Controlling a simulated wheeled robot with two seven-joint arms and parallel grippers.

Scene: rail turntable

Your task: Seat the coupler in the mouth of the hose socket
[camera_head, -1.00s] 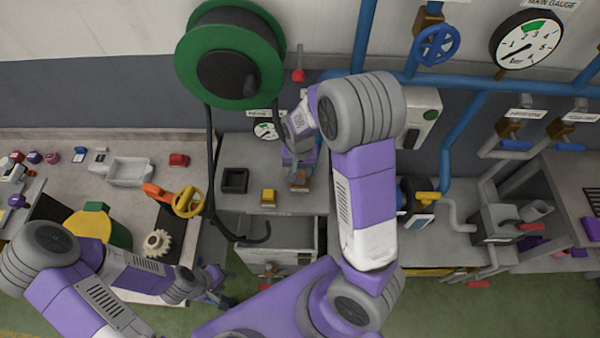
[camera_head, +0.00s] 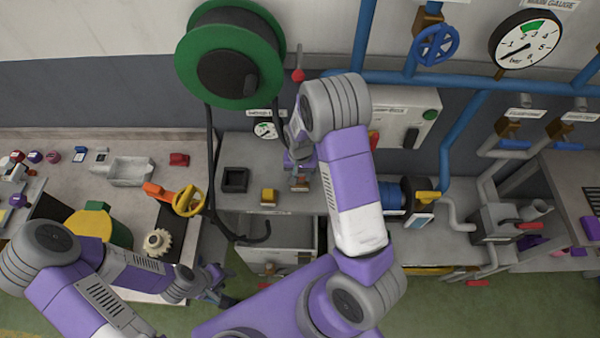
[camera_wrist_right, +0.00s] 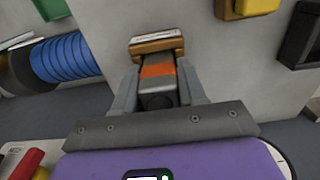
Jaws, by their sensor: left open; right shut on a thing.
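My right gripper (camera_head: 299,168) is over the grey bench in the head view. In the right wrist view, the right gripper (camera_wrist_right: 158,70) is shut on a dark grey block with an orange band (camera_wrist_right: 158,72), which I take to be the coupler. A brown-gold piece with a pale top (camera_wrist_right: 156,42), perhaps the hose socket, is directly beyond the coupler's far end; it also shows in the head view (camera_head: 300,184). I cannot tell whether the coupler is inside it or only against it. My left gripper (camera_head: 215,283) is open, low at the left, away from them.
A blue coil (camera_wrist_right: 62,58) lies left of the right gripper in the wrist view. A yellow block (camera_head: 268,196) and a black square frame (camera_head: 235,180) stand on the bench. A green hose reel (camera_head: 230,55) hangs above, its black hose reaching down. An open drawer (camera_head: 275,240) is below.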

